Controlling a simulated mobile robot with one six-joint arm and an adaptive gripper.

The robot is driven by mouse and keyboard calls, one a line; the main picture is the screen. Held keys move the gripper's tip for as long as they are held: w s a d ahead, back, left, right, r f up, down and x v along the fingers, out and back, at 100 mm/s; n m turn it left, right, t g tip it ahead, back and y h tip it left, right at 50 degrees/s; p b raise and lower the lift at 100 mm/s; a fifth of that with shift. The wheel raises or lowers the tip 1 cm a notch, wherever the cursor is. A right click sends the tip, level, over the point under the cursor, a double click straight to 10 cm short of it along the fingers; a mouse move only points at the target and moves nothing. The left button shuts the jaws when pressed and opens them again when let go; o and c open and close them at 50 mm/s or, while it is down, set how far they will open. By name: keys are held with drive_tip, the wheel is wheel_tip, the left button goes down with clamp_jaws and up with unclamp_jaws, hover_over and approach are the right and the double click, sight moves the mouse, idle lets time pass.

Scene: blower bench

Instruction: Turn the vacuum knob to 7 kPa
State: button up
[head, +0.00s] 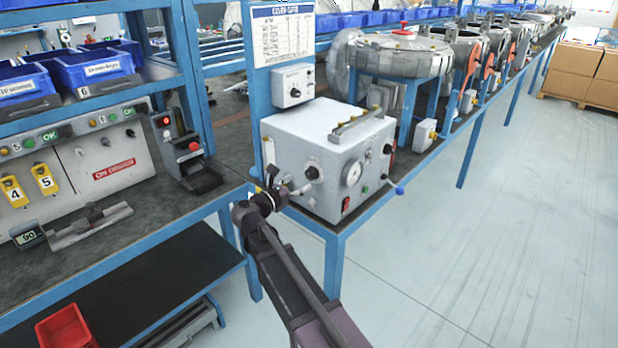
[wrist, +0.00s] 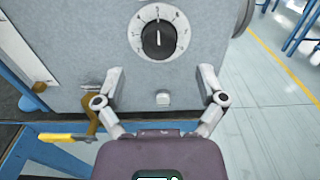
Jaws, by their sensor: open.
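A grey bench unit (head: 318,135) stands at the corner of the blue-framed bench. On its near face is a black knob (head: 313,172). In the wrist view a black knob (wrist: 158,40) sits in a white numbered dial ring (wrist: 136,43), with a pale pointer line pointing roughly up. The numbers are too small to read surely. My gripper (head: 283,190) is in front of the unit's near face, left of and below the knob. In the wrist view my gripper (wrist: 160,73) has its fingers wide apart, below the dial, with nothing between them.
A round gauge (head: 352,173) and a blue-tipped lever (head: 397,190) are on the unit's right face. A small box with a dial (head: 293,85) hangs above. A yellow-handled tool (wrist: 65,138) is left of my gripper. The floor on the right is clear.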

sight(309, 176)
drive_tip(key=shift+x, duration=2.3)
drive_tip(key=c, duration=1.2)
drive_tip(key=shift+o, duration=0.2)
drive_tip(key=shift+d, duration=0.15)
